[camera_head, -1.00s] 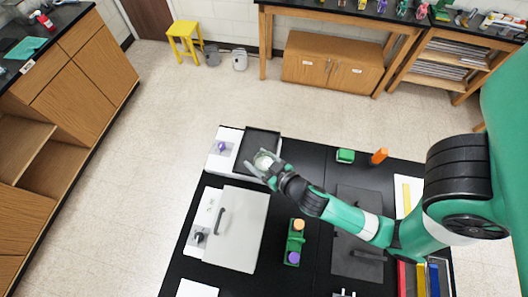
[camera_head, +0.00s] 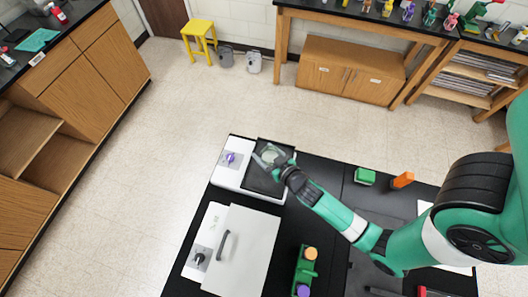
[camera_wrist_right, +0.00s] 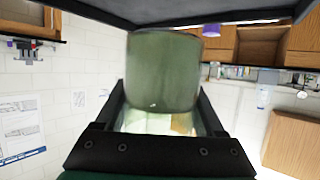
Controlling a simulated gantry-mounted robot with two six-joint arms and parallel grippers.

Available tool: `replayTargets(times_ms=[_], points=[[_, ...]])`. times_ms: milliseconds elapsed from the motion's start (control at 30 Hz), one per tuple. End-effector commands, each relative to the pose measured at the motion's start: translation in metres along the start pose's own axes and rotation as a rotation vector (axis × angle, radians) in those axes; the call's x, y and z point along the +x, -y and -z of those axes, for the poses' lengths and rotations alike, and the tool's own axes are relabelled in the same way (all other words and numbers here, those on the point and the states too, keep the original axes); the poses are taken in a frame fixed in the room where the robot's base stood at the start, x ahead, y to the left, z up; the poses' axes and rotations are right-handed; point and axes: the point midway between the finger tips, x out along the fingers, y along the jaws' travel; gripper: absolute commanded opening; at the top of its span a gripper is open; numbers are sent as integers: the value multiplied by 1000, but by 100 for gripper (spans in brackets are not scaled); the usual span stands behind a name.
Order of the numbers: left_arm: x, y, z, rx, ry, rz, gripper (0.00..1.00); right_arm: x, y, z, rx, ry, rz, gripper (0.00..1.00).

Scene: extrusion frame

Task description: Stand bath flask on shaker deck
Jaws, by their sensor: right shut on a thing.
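The bath flask (camera_head: 271,157) is a small pale, round-topped vessel held over the shaker deck. In the right wrist view it is a grey-green cylinder (camera_wrist_right: 165,70) between the fingers. My right gripper (camera_head: 270,156) is shut on it. The shaker has a white body with a purple knob (camera_head: 231,158) and a black deck (camera_head: 262,181) at the far left of the black table. The flask shows against the deck's far part; I cannot tell whether its base touches the deck. In the wrist view the dark deck edge (camera_wrist_right: 120,14) crosses the top. My left gripper is out of view.
A grey lidded box (camera_head: 245,250) with a handle stands in front of the shaker. A green rack (camera_head: 303,272) with orange and purple tops is right of it. A green block (camera_head: 365,177) and an orange item (camera_head: 402,180) stand at the back right.

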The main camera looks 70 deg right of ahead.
Motion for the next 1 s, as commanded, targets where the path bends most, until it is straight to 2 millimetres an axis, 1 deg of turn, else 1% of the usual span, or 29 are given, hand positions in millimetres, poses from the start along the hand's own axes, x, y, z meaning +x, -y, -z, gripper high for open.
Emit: replayTargets(times_ms=[33, 167, 267, 333, 400, 500, 733, 900, 933, 1000], points=[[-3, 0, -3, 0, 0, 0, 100, 3, 0, -4, 0, -1, 0, 12], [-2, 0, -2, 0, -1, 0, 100, 4, 0, -4, -1, -2, 1, 12], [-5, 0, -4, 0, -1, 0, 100, 7, 0, -8, 0, -2, 2, 12], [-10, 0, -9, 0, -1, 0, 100, 12, -1, -15, 0, -1, 2, 12], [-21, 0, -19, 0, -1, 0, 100, 18, -3, -31, 0, 0, -1, 12], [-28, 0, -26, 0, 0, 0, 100, 22, -5, -42, 2, -1, -5, 12], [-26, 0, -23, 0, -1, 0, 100, 21, -5, -39, 3, -1, -5, 12], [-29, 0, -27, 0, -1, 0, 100, 22, -5, -44, 3, -1, -5, 12], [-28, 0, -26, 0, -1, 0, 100, 22, -5, -42, 3, -1, -5, 76], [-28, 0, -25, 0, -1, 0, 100, 22, -5, -42, 3, 0, -5, 89]])
